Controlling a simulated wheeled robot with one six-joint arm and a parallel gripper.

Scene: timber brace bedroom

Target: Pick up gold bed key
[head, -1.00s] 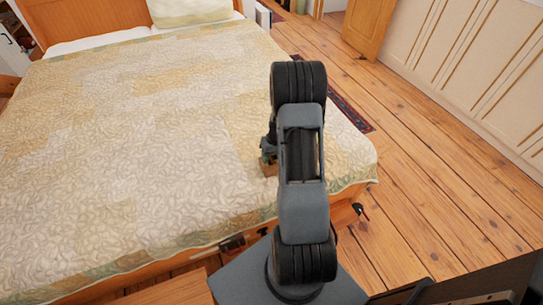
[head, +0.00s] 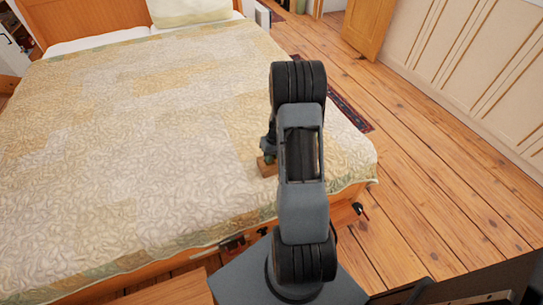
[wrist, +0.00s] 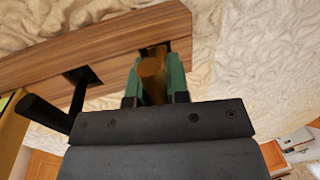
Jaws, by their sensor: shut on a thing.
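The gold bed key (wrist: 152,78) shows in the wrist view as a gold-brown rod between the green fingers of my gripper (wrist: 155,80). My gripper is shut on it. The key's upper part meets a dark square opening in a wooden block (wrist: 100,60); I cannot tell how far inside it sits. In the head view, part of the wooden block (head: 266,167) shows over the bed's near right part, beside my arm. The arm hides most of my gripper there, and the key is not discernible.
A black rod (wrist: 42,112) and another dark opening (wrist: 82,75) show by the block in the wrist view. The quilted bed (head: 150,140) fills the left and middle. Wooden floor (head: 430,180) lies open at right, before a panelled wall (head: 480,70).

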